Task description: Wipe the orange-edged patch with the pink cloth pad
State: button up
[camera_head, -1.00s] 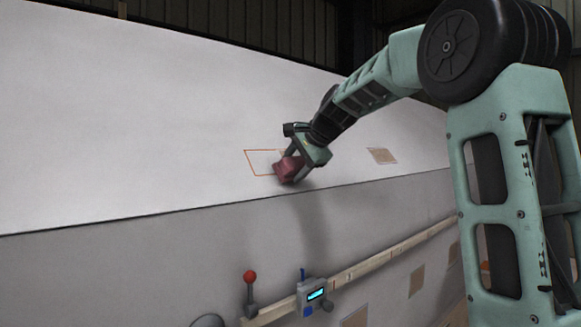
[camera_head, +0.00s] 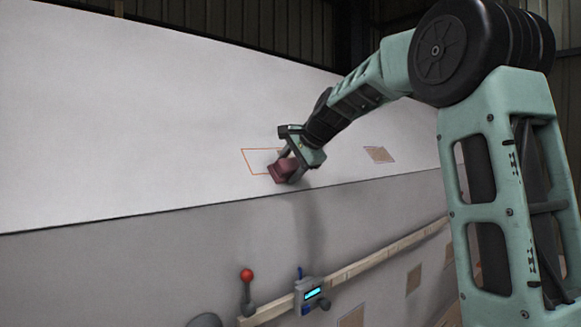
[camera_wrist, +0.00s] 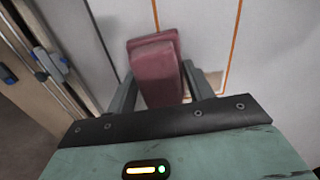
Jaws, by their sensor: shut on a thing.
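The pink cloth pad (camera_head: 281,170) is held in my gripper (camera_head: 289,161) at the lower right part of the orange-edged patch (camera_head: 248,161) on the white hull wall. In the wrist view the pad (camera_wrist: 156,70) sits between the two fingers of my gripper (camera_wrist: 160,88), and orange lines of the patch (camera_wrist: 233,45) run on either side of it. The pad and gripper hide the patch's right part. I cannot tell whether the pad touches the wall.
A tan square (camera_head: 379,155) is on the wall to the right. Below, a wooden rail (camera_head: 375,257) carries a grey device with a lit display (camera_head: 312,293) and a red-knobbed lever (camera_head: 247,276). The wall left of the patch is clear.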

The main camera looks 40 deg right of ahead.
aim_at(273, 153)
jog(key=shift+w+r+p, duration=0.65)
jog(key=shift+r+p, duration=0.25)
jog(key=shift+p, duration=0.35)
jog(key=shift+w+a+r+p, duration=0.1)
jog(key=shift+w+r+p, duration=0.25)
jog(key=shift+w+p, duration=0.15)
jog(key=w+r+p, duration=0.1)
jog(key=r+p, duration=0.1)
jog(key=w+r+p, duration=0.2)
jog(key=p, duration=0.1)
jog(key=shift+w+p, duration=0.1)
jog(key=shift+p, duration=0.25)
jog(key=shift+w+a+r+p, duration=0.1)
jog(key=shift+w+r+p, duration=0.35)
jog(key=shift+p, duration=0.2)
jog(key=shift+s+f+b, duration=0.3)
jog(key=shift+f+b, duration=0.25)
jog(key=shift+b, duration=0.1)
jog(key=shift+s+f+b, duration=0.3)
jog(key=shift+f+b, duration=0.2)
jog(key=shift+b, duration=0.1)
jog(key=shift+s+d+f+b, duration=0.2)
jog(key=shift+s+f+b, duration=2.5)
jog(key=shift+b, duration=1.1)
jog(key=shift+o, duration=1.3)
jog(key=shift+c, duration=1.3)
